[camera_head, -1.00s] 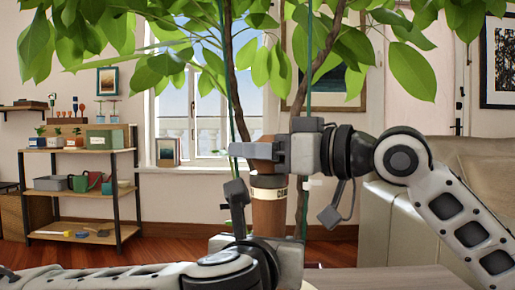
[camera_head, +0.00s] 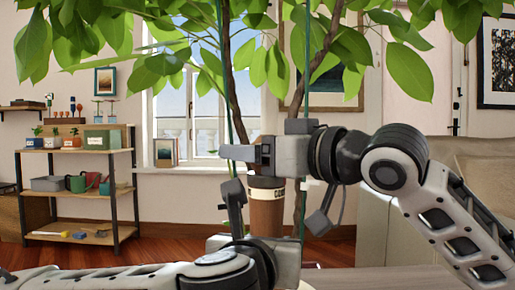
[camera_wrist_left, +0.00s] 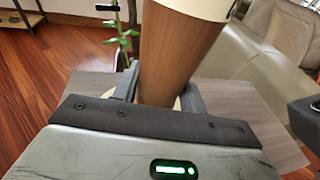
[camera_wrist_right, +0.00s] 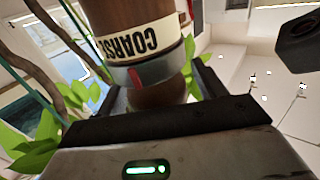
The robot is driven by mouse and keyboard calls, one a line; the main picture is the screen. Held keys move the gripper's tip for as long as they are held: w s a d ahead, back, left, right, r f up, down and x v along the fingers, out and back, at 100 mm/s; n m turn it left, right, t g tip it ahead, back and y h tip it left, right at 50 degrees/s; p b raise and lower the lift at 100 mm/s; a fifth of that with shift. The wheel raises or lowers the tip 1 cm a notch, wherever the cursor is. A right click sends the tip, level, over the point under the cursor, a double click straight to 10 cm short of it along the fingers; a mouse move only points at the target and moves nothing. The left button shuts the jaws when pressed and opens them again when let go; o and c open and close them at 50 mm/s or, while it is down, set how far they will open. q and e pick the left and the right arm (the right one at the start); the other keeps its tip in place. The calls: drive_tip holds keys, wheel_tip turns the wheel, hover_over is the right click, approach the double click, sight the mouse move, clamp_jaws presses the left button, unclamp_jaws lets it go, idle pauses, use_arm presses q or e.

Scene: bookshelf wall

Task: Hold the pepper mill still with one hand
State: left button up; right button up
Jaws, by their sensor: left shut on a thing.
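The pepper mill (camera_head: 267,212) is brown wood with a cream band reading "COARSE", and looks upright in the head view. My left gripper (camera_head: 262,242) is low at the mill; in the left wrist view its fingers (camera_wrist_left: 160,88) are shut on the mill's body (camera_wrist_left: 180,50). My right gripper (camera_head: 250,154) is at the mill's top, which it mostly hides in the head view. In the right wrist view its fingers (camera_wrist_right: 160,92) stand on both sides of the mill's narrower end (camera_wrist_right: 160,93), with a gap visible on the right side.
A grey wooden table (camera_head: 385,278) lies under the mill. A leafy plant (camera_head: 330,45) stands behind with thin stems. A sofa (camera_head: 400,205) is at the right. A shelf (camera_head: 85,194) with tools and pots stands at the back left.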

drive_tip(key=shift+d+r, duration=0.1)
drive_tip(key=v, duration=1.2)
